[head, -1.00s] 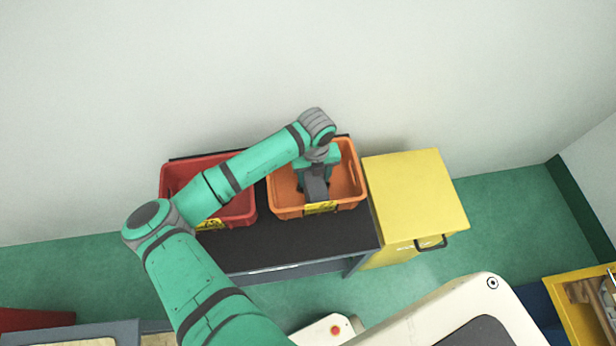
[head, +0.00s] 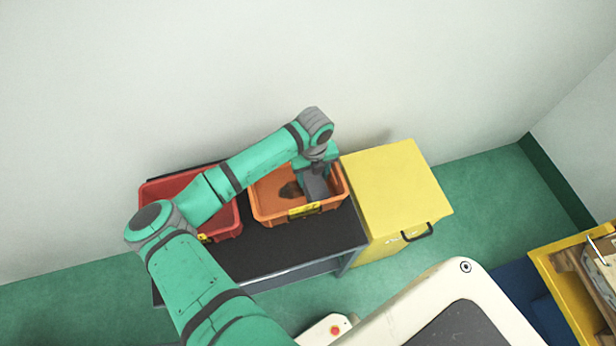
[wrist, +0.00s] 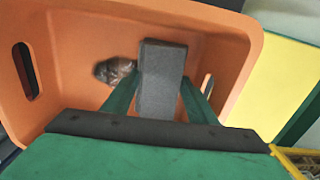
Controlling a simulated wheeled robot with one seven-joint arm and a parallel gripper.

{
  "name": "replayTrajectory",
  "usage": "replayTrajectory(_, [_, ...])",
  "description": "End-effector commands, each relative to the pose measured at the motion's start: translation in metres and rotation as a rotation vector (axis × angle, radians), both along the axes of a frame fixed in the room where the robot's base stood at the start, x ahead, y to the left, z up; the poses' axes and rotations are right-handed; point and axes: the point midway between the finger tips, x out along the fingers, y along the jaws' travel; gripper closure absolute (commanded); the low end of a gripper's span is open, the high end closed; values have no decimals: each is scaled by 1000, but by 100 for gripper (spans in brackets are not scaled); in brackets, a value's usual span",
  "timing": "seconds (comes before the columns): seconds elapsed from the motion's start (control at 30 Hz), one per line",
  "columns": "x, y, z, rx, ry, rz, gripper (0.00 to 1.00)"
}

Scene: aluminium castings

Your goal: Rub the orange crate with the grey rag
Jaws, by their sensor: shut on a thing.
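The orange crate (head: 267,212) stands on the dark bench top against the wall, and fills much of the wrist view (wrist: 75,55). My gripper (head: 314,194) reaches down into its right part. In the wrist view my gripper (wrist: 160,95) is shut on the grey rag (wrist: 162,75), a flat grey block shape between the two green fingers. A dark brown patch (wrist: 116,71) shows on the crate's inside floor beside the rag; it also shows in the head view (head: 290,190). Whether the rag touches the crate floor I cannot tell.
A red crate (head: 228,226) stands left of the orange one, partly behind my arm. A yellow cabinet (head: 397,190) with a black handle stands right of the bench (head: 275,245). A yellow-edged container (head: 560,290) is at the lower right.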

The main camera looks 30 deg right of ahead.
Motion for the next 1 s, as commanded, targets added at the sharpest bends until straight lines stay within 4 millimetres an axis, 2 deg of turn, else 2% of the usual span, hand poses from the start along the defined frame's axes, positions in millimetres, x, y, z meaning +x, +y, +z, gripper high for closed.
replayTrajectory(0.23, [2,5,-3,2,0,1,65])
replayTrajectory(0.63, [10,35,-2,5,-1,2,66])
replayTrajectory(1.0, [14,48,0,3,-1,3,66])
